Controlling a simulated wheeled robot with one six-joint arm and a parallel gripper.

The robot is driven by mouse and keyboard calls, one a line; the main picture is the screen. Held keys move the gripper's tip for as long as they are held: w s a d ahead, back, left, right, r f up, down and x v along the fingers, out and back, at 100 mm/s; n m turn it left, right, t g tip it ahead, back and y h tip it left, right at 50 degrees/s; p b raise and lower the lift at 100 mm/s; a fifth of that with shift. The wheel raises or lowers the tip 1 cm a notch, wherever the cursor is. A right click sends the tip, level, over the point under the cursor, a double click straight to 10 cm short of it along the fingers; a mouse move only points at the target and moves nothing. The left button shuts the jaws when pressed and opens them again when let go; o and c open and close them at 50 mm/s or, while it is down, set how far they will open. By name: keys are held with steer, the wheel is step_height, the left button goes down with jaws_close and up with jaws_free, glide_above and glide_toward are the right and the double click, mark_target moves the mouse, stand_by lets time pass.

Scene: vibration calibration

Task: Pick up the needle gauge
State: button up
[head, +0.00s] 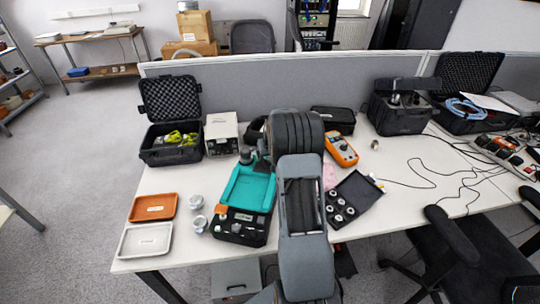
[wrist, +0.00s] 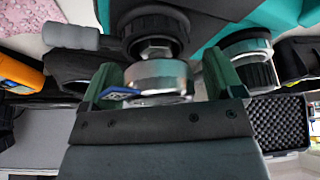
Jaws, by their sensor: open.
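In the wrist view my gripper (wrist: 160,65) is open, with one green finger on each side of a round, silver metal instrument (wrist: 160,76). It has a hex fitting and a dark ribbed knob, and a blue mark on its near side. It looks like the needle gauge, but its dial face does not show. Small gaps seem to remain beside the fingers; I cannot tell if either touches. A similar round instrument (wrist: 247,50) stands just right of the right finger. In the head view my arm hides the gripper and the instrument between its fingers.
The teal-lined case (head: 248,188) lies left of my arm on the white table (head: 185,185). An orange multimeter (head: 341,149) and a black case of round pieces (head: 352,198) are to the right. A beige box (head: 221,133) and an open foam case (head: 170,140) stand left.

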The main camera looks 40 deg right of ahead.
steer(key=c, duration=1.2)
steer(key=shift+o, duration=0.2)
steer(key=shift+r, duration=0.1)
